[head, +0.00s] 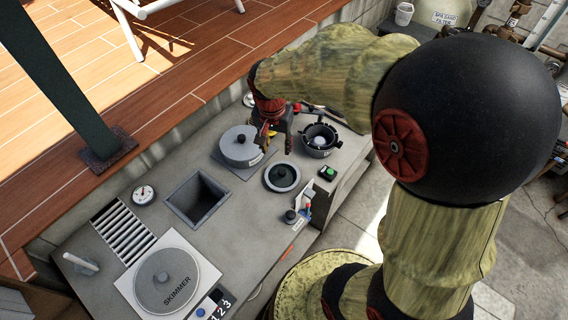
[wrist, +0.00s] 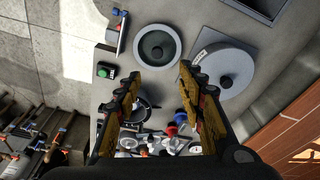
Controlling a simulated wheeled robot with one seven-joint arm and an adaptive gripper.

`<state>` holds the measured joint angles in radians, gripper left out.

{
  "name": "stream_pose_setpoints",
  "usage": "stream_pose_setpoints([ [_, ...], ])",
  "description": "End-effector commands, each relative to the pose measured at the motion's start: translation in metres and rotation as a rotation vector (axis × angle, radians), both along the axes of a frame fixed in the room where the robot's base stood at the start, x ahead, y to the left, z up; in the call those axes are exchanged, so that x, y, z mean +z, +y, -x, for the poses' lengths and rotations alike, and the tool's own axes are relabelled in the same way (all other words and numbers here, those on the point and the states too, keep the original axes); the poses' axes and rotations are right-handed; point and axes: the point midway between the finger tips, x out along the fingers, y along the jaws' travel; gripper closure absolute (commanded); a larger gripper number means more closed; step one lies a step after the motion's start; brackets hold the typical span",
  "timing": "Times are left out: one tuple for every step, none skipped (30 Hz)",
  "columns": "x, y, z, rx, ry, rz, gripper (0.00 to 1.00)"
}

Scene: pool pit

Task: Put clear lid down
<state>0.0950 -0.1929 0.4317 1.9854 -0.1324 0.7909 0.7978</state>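The round lid that looks clear (head: 282,177) has a pale rim, a dark see-through middle and a dark knob. It appears to lie flat on the grey counter, and I cannot tell what is under it. It also shows at the top of the wrist view (wrist: 158,46). My gripper (head: 276,147) is open and empty, pointing down behind the lid in the head view. In the wrist view my gripper (wrist: 161,80) has its fingers spread, with the lid beyond the tips and apart from them.
A grey lidded drum (head: 240,147) stands left of my gripper, a black open pot (head: 320,138) right of it. A small green-button box (head: 327,173) and a bottle stand (head: 298,212) are near the lid. A square opening (head: 197,199) and the skimmer cover (head: 166,280) lie left.

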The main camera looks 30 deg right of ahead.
Motion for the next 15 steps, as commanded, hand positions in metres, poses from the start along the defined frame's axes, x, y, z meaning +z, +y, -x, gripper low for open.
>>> stream_pose_setpoints([
  [0.026,0.007,0.012,0.066,-0.035,0.005,0.61],
  [0.038,0.012,0.019,0.109,-0.052,0.008,0.61],
  [0.053,0.017,0.03,0.164,-0.074,0.013,0.61],
  [0.063,0.021,0.038,0.207,-0.089,0.018,0.61],
  [0.072,0.024,0.047,0.248,-0.104,0.022,0.61],
  [0.084,0.029,0.059,0.305,-0.125,0.03,0.61],
  [0.093,0.033,0.068,0.346,-0.142,0.036,0.61],
  [0.1,0.037,0.077,0.39,-0.159,0.044,0.61],
  [0.11,0.041,0.09,0.444,-0.18,0.055,0.61],
  [0.115,0.044,0.099,0.484,-0.195,0.063,0.61],
  [0.121,0.048,0.108,0.522,-0.209,0.07,0.61],
  [0.127,0.051,0.119,0.572,-0.229,0.083,0.61],
  [0.13,0.054,0.127,0.606,-0.242,0.092,0.61],
  [0.133,0.056,0.134,0.638,-0.253,0.099,0.61],
  [0.136,0.059,0.143,0.675,-0.267,0.109,0.61],
])
